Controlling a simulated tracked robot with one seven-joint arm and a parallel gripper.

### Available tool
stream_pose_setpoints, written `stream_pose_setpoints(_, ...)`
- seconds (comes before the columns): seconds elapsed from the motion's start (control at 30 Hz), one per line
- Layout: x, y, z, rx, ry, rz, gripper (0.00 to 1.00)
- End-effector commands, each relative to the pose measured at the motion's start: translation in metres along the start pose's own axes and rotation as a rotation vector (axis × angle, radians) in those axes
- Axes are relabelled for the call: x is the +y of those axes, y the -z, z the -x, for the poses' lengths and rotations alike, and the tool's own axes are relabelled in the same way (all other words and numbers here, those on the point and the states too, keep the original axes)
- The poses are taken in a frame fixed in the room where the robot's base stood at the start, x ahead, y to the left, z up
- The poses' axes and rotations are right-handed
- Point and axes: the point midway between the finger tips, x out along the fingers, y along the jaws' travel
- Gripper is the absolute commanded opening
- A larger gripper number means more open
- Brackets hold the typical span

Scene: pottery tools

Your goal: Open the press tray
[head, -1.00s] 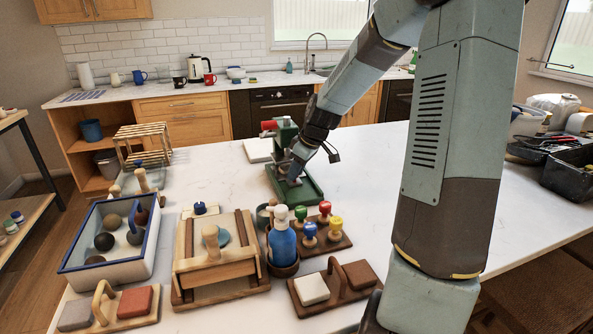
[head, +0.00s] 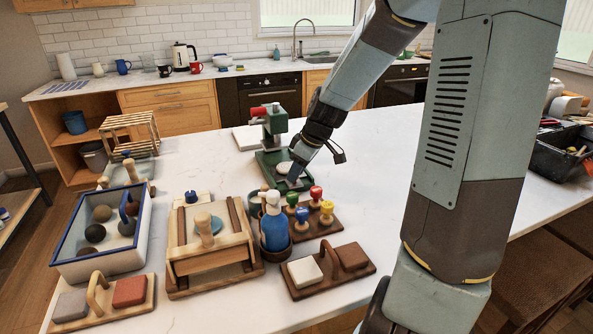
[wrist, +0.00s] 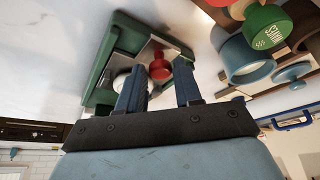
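The press (head: 276,122) is green with a red part at its top, and stands on the counter beyond the stamps. Its green tray or base (head: 268,170) extends toward me, with a pale round disc (head: 285,168) on it. My gripper (head: 294,183) is low at the tray's near end. In the wrist view the green tray (wrist: 97,72) lies past my fingers, with a red knob (wrist: 159,70) showing between the two spread fingertips (wrist: 160,60). I see no finger touching the knob. The white disc also shows in the wrist view (wrist: 121,82), partly behind the left finger.
A stamp rack (head: 322,222), a blue bottle (head: 274,226), a wooden frame press (head: 210,268) and a blue-rimmed box (head: 75,260) stand nearer. A white slab (head: 245,138) lies left of the press. The counter right of the press is clear.

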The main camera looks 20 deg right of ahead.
Motion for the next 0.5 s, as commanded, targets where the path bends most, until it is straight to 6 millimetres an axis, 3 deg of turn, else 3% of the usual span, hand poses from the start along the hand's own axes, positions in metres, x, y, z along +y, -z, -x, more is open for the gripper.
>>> stream_pose_setpoints(0.33, 0.000, 0.000, 0.002, -0.001, 0.000, 0.000, 0.38)
stream_pose_setpoints(0.5, 0.001, -0.001, 0.015, -0.001, -0.003, -0.003, 0.38)
